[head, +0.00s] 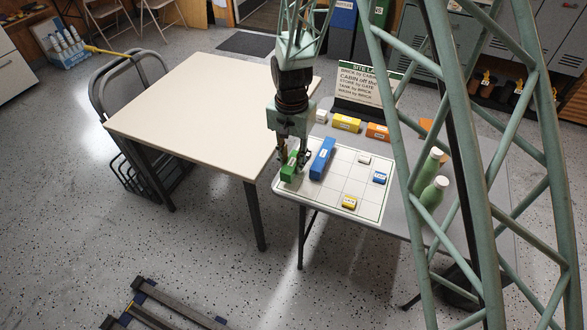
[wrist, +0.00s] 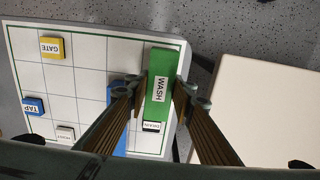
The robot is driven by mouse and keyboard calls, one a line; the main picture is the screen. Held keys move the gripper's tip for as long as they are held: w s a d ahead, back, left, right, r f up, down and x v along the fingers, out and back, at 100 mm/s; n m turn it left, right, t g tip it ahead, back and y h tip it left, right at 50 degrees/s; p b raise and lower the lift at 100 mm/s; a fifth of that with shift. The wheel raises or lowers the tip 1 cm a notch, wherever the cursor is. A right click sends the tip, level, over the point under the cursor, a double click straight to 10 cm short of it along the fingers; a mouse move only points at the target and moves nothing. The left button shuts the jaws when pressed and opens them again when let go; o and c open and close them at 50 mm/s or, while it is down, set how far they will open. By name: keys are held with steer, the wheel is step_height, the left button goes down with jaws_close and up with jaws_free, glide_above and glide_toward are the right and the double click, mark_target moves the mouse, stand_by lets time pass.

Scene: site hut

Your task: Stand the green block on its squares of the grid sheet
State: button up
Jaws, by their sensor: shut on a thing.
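The green block (wrist: 160,88), labelled WASH, is between the fingers of my gripper (wrist: 161,87) in the wrist view. My gripper is shut on it. In the head view the green block (head: 289,168) is at the left edge of the grid sheet (head: 340,178), partly hidden by my gripper (head: 292,158). The sheet (wrist: 85,75) has a green border; the block overlaps its border column. Whether the block touches the sheet or is just above it, I cannot tell. A long blue block (head: 322,158) stands on the sheet just right of the green one.
Small tiles lie on the sheet: yellow GATE (head: 349,202), blue TAP (head: 379,178), a white one (head: 364,160) and DRAIN (wrist: 151,127) near the green block. Yellow (head: 346,123) and orange (head: 377,131) blocks, a sign (head: 365,85) and green bottles (head: 433,192) surround the sheet. A bare cream table (head: 205,110) adjoins.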

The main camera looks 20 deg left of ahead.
mark_target(294, 168)
steer(key=shift+w+d+f, duration=0.1)
steer(key=shift+w+d, duration=0.1)
steer(key=shift+w, duration=0.25)
steer(key=shift+f+b, duration=0.55)
steer(key=shift+f, duration=1.2)
steer(key=shift+f, duration=0.1)
steer(key=o, duration=0.9)
step_height(294, 168, up, 12)
steer(key=shift+r+p, duration=0.1)
steer(key=shift+p, duration=1)
steer(key=shift+r, duration=0.1)
